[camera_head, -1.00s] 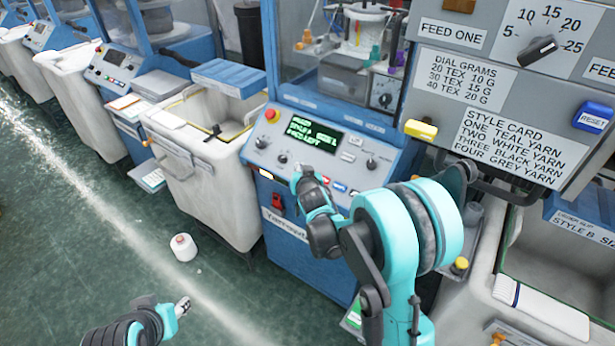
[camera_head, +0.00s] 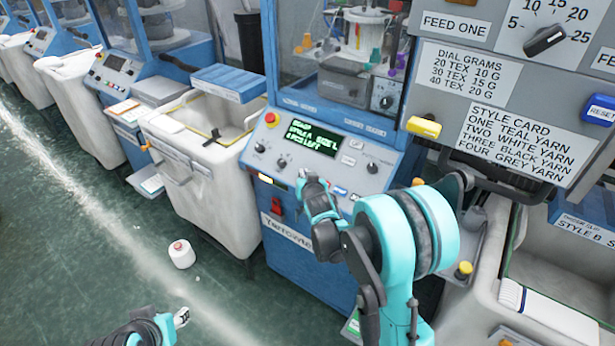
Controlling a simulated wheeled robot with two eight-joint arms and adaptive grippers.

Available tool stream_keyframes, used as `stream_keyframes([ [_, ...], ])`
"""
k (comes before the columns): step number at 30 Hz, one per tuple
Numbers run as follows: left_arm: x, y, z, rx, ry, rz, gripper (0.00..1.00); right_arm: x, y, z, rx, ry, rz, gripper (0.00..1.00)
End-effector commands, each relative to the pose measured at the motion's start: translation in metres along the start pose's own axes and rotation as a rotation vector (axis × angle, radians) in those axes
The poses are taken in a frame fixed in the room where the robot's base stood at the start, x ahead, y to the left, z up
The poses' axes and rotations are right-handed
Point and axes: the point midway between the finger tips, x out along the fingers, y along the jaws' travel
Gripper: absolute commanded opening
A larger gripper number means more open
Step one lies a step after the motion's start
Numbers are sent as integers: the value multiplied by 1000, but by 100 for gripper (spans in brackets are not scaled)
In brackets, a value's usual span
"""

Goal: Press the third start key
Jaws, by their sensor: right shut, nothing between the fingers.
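The nearest blue knitting machine has a control panel (camera_head: 318,155) with a lit green-text screen (camera_head: 312,139), a red round button (camera_head: 270,119) and several dark knobs. Small coloured keys lie along its lower edge, including a blue key (camera_head: 340,190); which one is a start key I cannot read. My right gripper (camera_head: 308,180) is shut and empty at the panel's lower front edge, hiding part of the key row. Whether it touches a key I cannot tell. My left gripper (camera_head: 181,317) hangs low over the floor, far from the panel; its jaw state is unclear.
A grey bin (camera_head: 190,180) stands left of the machine, and a white yarn cone (camera_head: 181,254) on the floor. A grey board with a style card (camera_head: 520,143), a yellow key (camera_head: 424,127) and a dial (camera_head: 545,40) fills the upper right. Another machine's panel (camera_head: 115,69) is farther left.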

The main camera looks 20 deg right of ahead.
Motion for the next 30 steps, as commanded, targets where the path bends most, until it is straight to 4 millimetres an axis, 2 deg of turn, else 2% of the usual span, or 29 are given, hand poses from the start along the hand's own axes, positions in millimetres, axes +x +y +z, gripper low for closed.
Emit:
stream_keyframes([
  [23, 0, 0, 0, 0, 0, 0, 40, 0, 0, 0, 0, 0, 0, 0],
  [30, 6, 0, 4, 0, 0, 0, 40, 5, 4, 4, -1, 0, 0, 0],
])
